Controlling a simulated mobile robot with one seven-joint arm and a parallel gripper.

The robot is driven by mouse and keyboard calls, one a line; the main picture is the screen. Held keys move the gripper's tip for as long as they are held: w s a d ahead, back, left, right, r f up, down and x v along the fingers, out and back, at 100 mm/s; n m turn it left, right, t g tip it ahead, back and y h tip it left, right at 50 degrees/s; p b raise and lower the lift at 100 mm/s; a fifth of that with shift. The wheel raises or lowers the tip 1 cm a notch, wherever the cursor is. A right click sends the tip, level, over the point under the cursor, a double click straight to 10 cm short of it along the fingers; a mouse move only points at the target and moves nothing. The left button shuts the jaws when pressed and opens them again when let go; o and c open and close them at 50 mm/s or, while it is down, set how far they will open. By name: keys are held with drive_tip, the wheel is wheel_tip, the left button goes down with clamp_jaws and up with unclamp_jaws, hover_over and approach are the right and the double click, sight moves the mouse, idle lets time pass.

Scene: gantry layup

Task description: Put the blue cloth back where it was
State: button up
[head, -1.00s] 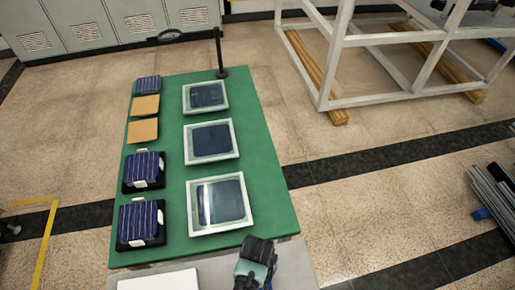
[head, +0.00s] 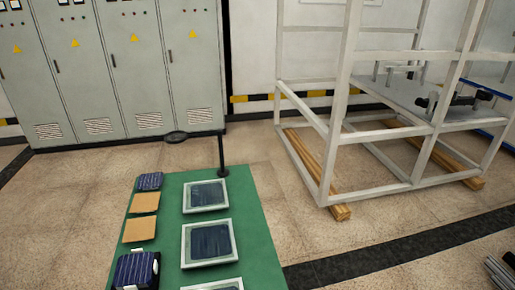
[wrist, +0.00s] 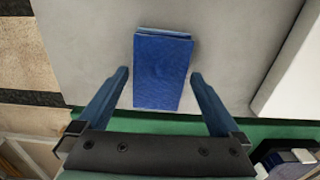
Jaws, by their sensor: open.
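The blue cloth (wrist: 162,72) shows in the wrist view as a folded dark blue rectangle. It lies on a light grey surface (wrist: 85,45). My gripper (wrist: 162,78) is open, with one blue finger on each side of the cloth's near part and a gap to the cloth on both sides. I cannot tell how high the fingers are above the surface. The cloth and my gripper are out of the head view.
A green table (head: 257,262) carries white-framed panels (head: 207,242), tan squares (head: 140,230) and dark cell stacks (head: 135,268). A black post (head: 222,155) stands at its far end. In the wrist view a white block (wrist: 292,80) lies right of the cloth.

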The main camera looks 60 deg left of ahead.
wheel_tip(320, 180, up, 12)
drive_tip(key=shift+f, duration=0.15)
drive_tip(key=shift+s, duration=0.1)
idle(0.7)
